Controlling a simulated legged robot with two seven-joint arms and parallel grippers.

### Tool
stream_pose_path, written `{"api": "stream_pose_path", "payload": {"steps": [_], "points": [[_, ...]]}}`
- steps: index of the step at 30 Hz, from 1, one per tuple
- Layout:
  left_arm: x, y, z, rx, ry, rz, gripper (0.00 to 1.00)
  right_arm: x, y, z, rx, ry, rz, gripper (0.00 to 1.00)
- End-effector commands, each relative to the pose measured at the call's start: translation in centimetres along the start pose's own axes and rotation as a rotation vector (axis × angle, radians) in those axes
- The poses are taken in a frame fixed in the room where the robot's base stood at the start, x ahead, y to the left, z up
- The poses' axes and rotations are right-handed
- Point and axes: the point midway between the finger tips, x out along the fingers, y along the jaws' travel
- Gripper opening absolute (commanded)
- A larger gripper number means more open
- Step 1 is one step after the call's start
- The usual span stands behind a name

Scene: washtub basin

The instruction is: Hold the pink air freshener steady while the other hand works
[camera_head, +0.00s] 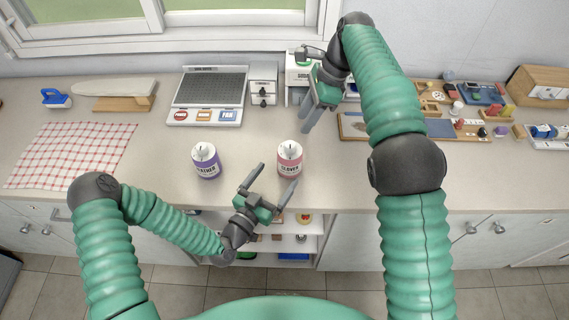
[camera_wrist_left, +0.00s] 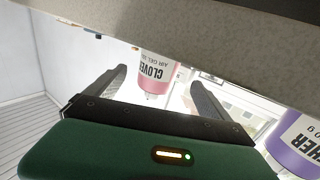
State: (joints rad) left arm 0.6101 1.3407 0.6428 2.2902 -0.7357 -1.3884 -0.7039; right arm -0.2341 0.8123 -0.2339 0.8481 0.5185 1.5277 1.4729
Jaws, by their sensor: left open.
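The pink air freshener (camera_head: 290,161), a white-topped can labelled CLOVER, stands upright on the counter near its front edge. My left gripper (camera_head: 279,174) is open just in front of it, with its fingers spread to either side.
A purple can (camera_head: 207,163) stands left of the pink one, close to my left gripper. A checked cloth (camera_head: 70,155) lies at left. Trays of small items (camera_head: 465,105) fill the right. Open shelves (camera_head: 310,243) sit below the counter edge.

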Motion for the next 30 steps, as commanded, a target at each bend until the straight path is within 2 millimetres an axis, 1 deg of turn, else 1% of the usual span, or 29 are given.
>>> {"api": "stream_pose_path", "payload": {"steps": [1, 3, 6, 9, 13, 19, 20, 30], "points": [[1.2, 0.0, -0.1, 0.0, 0.003, -0.001, 0.92, 0.0, 0.0, 0.0, 0.0, 0.0, 0.0, 0.36], [2.7, 0.1, 0.0, 0.0, 0.002, 0.001, 0.92, 0.0, 0.0, 0.0, 0.0, 0.0, 0.0, 0.36], [4.6, 0.0, 0.0, 0.0, 0.002, 0.0, 0.92, 0.0, 0.0, 0.0, 0.0, 0.0, 0.0, 0.36], [5.9, 0.0, 0.0, 0.0, 0.001, 0.001, 0.92, 0.0, 0.0, 0.0, 0.0, 0.0, 0.0, 0.36], [6.6, 0.1, 0.0, -0.001, -0.001, 0.001, 0.92, 0.0, 0.0, 0.0, 0.0, 0.0, 0.0, 0.36], [6.6, 0.0, 0.0, -0.001, -0.001, 0.001, 0.92, 0.0, 0.0, 0.0, 0.0, 0.0, -0.001, 0.36], [6.6, 0.0, 0.0, -0.001, -0.001, 0.001, 0.91, 0.0, 0.0, 0.0, 0.0, 0.0, -0.001, 0.36], [6.6, 0.0, 0.0, 0.0, -0.001, 0.001, 0.47, 0.0, 0.0, 0.0, 0.0, 0.0, 0.0, 0.36]]}}
